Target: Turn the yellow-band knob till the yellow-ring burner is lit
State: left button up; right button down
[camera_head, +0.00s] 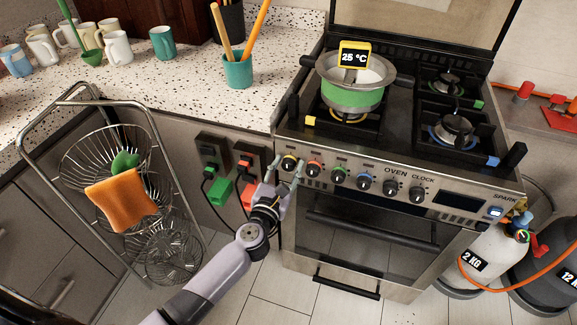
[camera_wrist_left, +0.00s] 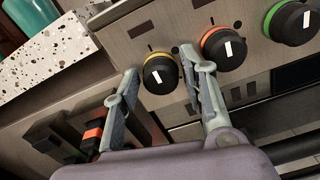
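The yellow-band knob (camera_head: 290,163) is at the left end of the stove's front panel. The yellow-ring burner (camera_head: 347,118) is at the front left of the cooktop, mostly hidden under a green pot (camera_head: 352,95). No flame shows there. A yellow display (camera_head: 355,55) at the pot reads 25 °C.
A red-band knob (camera_head: 313,168) sits just right of the yellow one; it is close to the right finger in the wrist view. Green-band (camera_head: 339,175) and blue-band (camera_head: 364,182) knobs follow. A wire rack (camera_head: 158,170) stands left of my arm. Gas cylinders (camera_head: 493,258) stand right.

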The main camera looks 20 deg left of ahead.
pick_arm(q)
jog(key=c, duration=0.9)
pick_arm(e)
jog(key=shift+w+d, duration=0.35)
jog(key=shift+d, duration=0.1)
pick_arm(q)
jog(key=shift+o, duration=0.2)
pick_arm(e)
jog(key=shift+r, duration=0.1)
